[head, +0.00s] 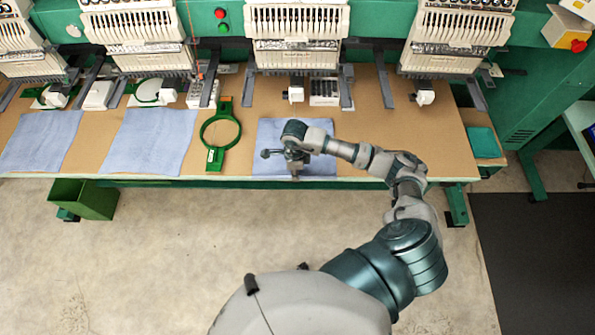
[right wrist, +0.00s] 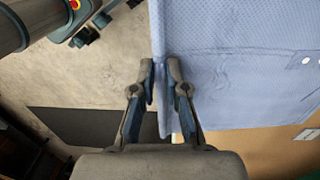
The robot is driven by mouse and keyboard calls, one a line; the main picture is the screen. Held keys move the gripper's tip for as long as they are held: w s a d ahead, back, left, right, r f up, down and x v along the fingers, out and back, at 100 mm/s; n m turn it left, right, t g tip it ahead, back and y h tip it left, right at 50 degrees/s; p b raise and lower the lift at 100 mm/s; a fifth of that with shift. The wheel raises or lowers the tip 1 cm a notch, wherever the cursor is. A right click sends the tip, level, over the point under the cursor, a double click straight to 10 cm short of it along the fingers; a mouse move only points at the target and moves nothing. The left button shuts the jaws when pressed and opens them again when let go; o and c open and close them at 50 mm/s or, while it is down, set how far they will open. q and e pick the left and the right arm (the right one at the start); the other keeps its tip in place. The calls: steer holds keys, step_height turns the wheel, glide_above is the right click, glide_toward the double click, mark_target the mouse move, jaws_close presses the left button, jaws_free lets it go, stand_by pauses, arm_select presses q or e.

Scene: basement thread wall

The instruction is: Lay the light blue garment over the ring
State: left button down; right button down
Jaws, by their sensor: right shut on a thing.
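The light blue garment (head: 267,136) lies on the tan table right of the green ring, partly hidden under my right arm. The green ring (head: 215,157) lies on the table with a bracket at its near end; its middle looks bare. My right gripper (head: 294,171) is over the garment's near part, by the table's front edge. In the right wrist view, the gripper (right wrist: 162,92) is shut on an edge of the garment (right wrist: 240,60), which is pinched into a narrow fold. White buttons show on the cloth. My left gripper is not in view.
Two more blue cloths (head: 148,140) (head: 40,140) lie left of the ring. Embroidery machine heads (head: 297,22) stand along the back. A green bin (head: 85,199) sits below the table's front left. The table's right part (head: 420,140) is clear.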

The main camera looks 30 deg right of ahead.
steer(key=shift+a, duration=0.3)
steer(key=shift+d, duration=0.2)
steer(key=c, duration=1.1)
jaws_free()
steer(key=shift+d+f, duration=0.1)
steer(key=shift+d, duration=0.3)
steer(key=shift+a, duration=0.3)
steer(key=shift+a+r, duration=0.1)
steer(key=shift+r, duration=0.45)
steer(key=r, duration=0.7)
steer(key=d+r, duration=0.1)
steer(key=r, duration=0.2)
steer(key=shift+w+r, duration=0.4)
